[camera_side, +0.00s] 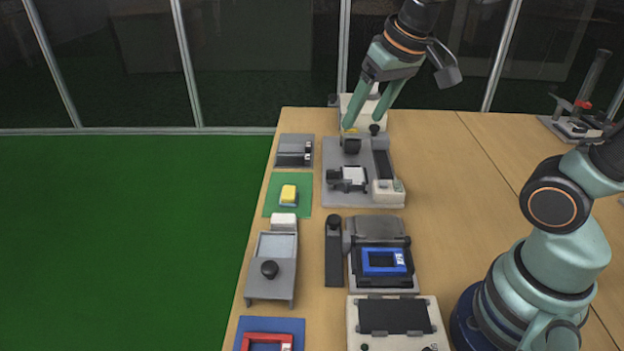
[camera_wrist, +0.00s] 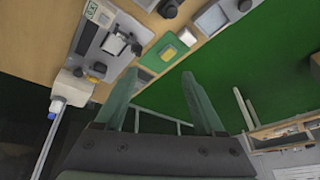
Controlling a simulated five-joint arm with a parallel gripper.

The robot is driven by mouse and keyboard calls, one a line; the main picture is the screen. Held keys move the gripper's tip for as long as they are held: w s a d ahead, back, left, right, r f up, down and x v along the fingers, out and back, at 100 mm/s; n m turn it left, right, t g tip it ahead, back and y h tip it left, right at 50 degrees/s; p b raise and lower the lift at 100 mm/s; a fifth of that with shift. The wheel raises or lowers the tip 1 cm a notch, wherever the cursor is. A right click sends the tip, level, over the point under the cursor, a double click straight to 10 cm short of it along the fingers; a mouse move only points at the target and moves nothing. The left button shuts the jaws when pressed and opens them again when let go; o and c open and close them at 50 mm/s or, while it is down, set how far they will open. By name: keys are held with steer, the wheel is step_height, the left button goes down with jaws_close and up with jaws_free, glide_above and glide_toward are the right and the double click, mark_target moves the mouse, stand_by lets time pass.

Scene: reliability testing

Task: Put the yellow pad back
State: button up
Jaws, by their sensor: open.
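A yellow block with a pale lower edge, which looks like the yellow pad (camera_side: 288,193), lies on a green mat (camera_side: 272,207) on the left side of the table. The pad also shows in the wrist view (camera_wrist: 169,53), on the mat. My gripper (camera_side: 364,123) is open, with nothing seen between its fingers. It is above the table's far end, behind and to the right of the pad and well apart from it. The fingers also show in the wrist view (camera_wrist: 160,74). A smaller yellow patch (camera_side: 349,130) shows near one fingertip, partly hidden.
A grey fixture plate (camera_side: 340,198) with posts stands right of the mat. A grey tray (camera_side: 290,160) lies behind the mat. The table's right side is mostly clear.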

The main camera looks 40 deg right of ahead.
steer(key=shift+n+t, duration=0.6)
steer(key=shift+n, duration=0.3)
steer(key=s, duration=0.1)
steer(key=s+f, duration=0.1)
steer(key=s, duration=0.2)
steer(key=shift+s+d+f, duration=0.2)
steer(key=shift+s+f, duration=0.2)
